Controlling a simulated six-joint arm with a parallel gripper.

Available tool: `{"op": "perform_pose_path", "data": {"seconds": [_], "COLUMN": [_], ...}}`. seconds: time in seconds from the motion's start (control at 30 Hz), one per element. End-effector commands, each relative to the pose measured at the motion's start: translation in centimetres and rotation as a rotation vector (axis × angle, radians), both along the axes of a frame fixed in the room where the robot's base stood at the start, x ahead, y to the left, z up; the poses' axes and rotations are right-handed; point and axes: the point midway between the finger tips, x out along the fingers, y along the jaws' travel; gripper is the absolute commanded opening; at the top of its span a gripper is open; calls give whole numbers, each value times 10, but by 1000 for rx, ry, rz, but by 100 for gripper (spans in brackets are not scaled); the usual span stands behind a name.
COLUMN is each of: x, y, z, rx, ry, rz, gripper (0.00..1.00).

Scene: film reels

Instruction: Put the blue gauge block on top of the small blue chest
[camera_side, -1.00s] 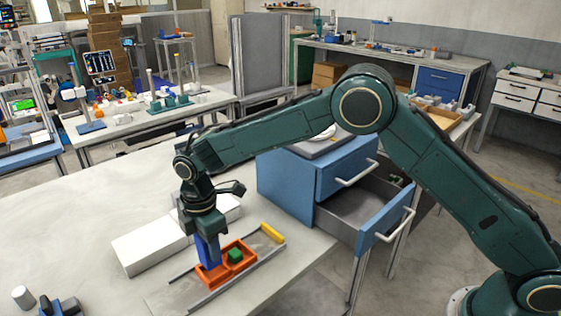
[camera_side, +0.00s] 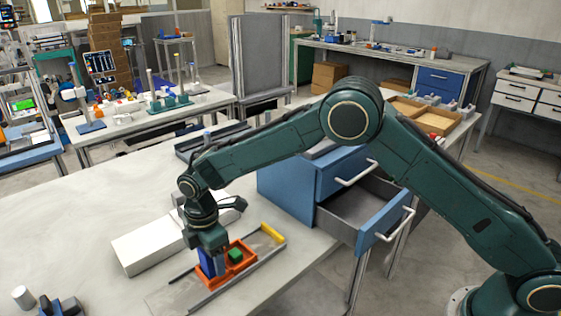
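The blue gauge block (camera_side: 218,265) stands upright at the left part of an orange tray (camera_side: 238,277). My gripper (camera_side: 211,264) points down over it, with its fingers at the block's upper part. The fingers are small and partly merge with the block, so I cannot tell whether they are closed on it. The block's lower end is hidden by the tray wall. The small blue chest (camera_side: 283,190) stands to the right and behind, with its lower drawer (camera_side: 372,225) pulled open. My arm hides much of the chest's top.
A green block (camera_side: 235,255) sits in the tray's other compartment. The tray lies between grey rails, with a yellow piece (camera_side: 271,233) at their far end. A long white box (camera_side: 150,247) lies to the left. The table's left side is mostly clear.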

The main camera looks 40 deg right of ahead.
Motion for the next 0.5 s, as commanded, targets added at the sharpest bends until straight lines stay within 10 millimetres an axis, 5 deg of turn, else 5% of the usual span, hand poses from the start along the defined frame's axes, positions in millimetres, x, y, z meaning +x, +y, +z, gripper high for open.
{"op": "perform_pose_path", "data": {"seconds": [0.5], "x": [1], "y": [0], "z": [12], "rx": [1], "ry": [-2], "rz": [0], "gripper": [58]}}
